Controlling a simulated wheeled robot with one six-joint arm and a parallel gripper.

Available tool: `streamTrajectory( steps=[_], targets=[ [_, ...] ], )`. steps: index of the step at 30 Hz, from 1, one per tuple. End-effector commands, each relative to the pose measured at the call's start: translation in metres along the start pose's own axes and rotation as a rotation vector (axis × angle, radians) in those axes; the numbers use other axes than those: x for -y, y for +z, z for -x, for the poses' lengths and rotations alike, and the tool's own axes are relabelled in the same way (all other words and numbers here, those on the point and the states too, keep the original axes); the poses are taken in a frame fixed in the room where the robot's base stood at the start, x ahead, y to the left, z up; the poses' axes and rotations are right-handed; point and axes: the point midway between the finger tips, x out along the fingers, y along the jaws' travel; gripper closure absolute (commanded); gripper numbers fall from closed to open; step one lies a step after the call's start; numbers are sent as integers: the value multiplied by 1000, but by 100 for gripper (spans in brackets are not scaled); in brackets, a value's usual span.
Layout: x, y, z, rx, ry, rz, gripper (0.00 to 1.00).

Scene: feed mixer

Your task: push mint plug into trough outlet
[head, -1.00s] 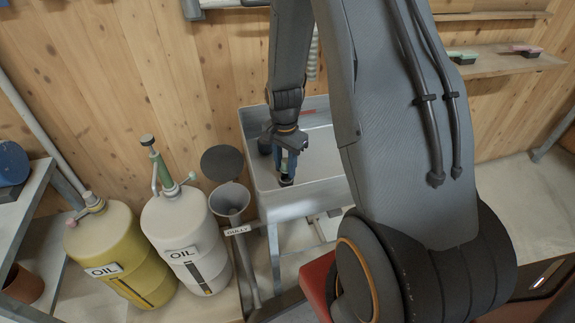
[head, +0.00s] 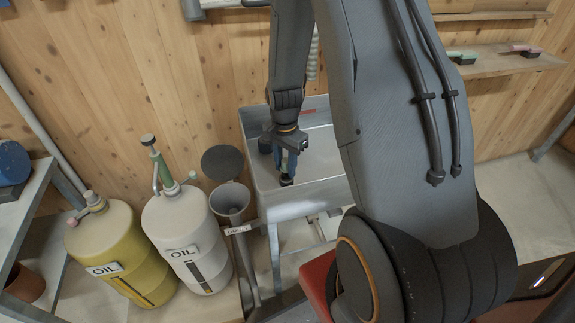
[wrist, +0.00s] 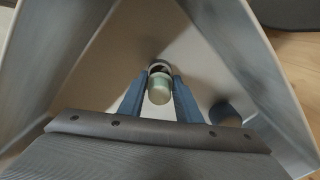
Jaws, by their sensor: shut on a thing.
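My gripper (head: 287,170) reaches down into the grey metal trough (head: 325,157), near its front left corner. Its blue fingers are shut on the mint plug (wrist: 160,92), which shows as a pale green cylinder between the fingertips in the wrist view. Just beyond the plug is a pale ring with a dark opening (wrist: 159,67), which looks like the trough outlet. The plug overlaps the ring's near edge in that view. I cannot tell how far it is in, if at all. In the head view the fingers hide most of the plug; a dark round end shows below them.
A dark cylinder (head: 264,145) stands in the trough's back left corner. A grey funnel (head: 231,198) stands left of the trough, with a white oil can (head: 183,236) and a yellow oil can (head: 118,246) further left. The trough walls stand close around my gripper.

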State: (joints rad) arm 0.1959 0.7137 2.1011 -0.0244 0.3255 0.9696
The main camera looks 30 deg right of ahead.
Motion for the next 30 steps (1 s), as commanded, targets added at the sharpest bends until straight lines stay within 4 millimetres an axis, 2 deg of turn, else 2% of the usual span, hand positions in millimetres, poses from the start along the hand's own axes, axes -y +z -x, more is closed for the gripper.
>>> streamTrajectory(
  steps=[17,30],
  targets=[
    [0,0,-1,0,0,0,92],
    [0,0,-10,0,0,0,92]
  ],
)
